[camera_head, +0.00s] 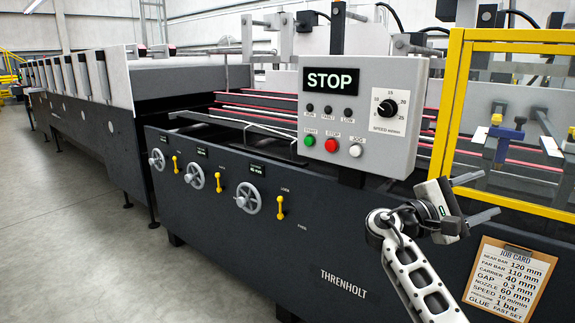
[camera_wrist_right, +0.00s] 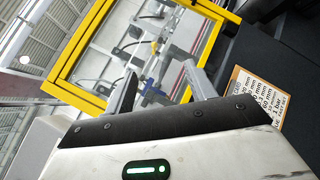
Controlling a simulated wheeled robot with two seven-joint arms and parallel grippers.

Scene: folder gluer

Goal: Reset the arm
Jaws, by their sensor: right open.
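My right gripper (camera_head: 478,197) is in front of the dark machine panel, below and right of the control box. Its two fingers are spread apart with nothing between them. In the right wrist view the open fingers (camera_wrist_right: 165,90) point toward the yellow-framed guard. My right arm comes up from the bottom edge of the head view. My left gripper is in neither view.
The control box (camera_head: 358,118) shows STOP, with a dial and several buttons. A yellow-framed clear guard (camera_head: 447,100) stands right of it. A job card clipboard (camera_head: 508,280) hangs at lower right. Handwheels (camera_head: 249,199) and yellow levers (camera_head: 280,207) stick out from the panel. Grey floor (camera_head: 80,230) is clear at left.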

